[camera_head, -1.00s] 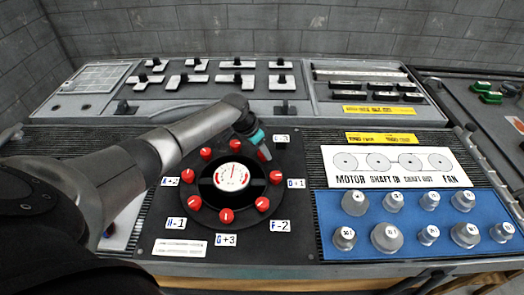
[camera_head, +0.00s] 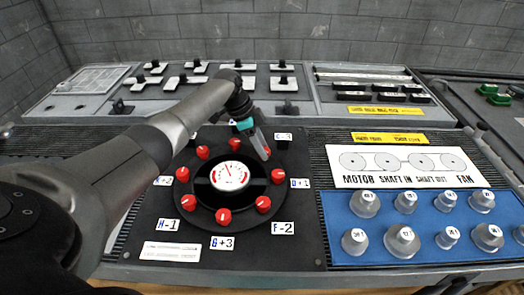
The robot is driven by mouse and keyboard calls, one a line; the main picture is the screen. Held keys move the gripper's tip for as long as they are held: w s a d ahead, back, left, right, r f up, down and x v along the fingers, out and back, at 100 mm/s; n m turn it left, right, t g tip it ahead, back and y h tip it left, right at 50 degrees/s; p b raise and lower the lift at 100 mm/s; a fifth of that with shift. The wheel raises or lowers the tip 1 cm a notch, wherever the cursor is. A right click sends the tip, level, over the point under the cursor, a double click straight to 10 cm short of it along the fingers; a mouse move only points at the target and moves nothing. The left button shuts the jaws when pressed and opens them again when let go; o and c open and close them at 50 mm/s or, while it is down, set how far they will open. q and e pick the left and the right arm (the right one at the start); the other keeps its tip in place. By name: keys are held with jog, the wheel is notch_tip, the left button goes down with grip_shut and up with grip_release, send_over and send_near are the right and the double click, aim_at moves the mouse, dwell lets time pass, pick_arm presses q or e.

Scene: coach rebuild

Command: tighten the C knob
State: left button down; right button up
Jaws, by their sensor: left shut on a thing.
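The C knob (camera_head: 267,151) is a red knob at the upper right of a black ring of red knobs, beside the label C-3 (camera_head: 283,135). My left gripper (camera_head: 262,148) is shut on it, its fingers hiding much of the knob. A round white gauge (camera_head: 229,176) with red marks and a needle sits in the middle of the ring. Its needle points up and slightly left. My right gripper is not in view.
Other red knobs stand close around the ring, such as the one by D+1 (camera_head: 278,176). Silver weights stand on a blue mat (camera_head: 335,222) at right, below a white MOTOR SHAFT FAN sign (camera_head: 400,168). Switch panels (camera_head: 185,95) lie behind.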

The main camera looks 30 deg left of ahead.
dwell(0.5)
pick_arm(q)
jog(key=shift+c, duration=2.2)
grip_release()
jog(key=p+v, duration=0.2)
jog(key=v, duration=1.3)
jog(key=shift+r+p, duration=0.15)
jog(key=shift+p, duration=0.25)
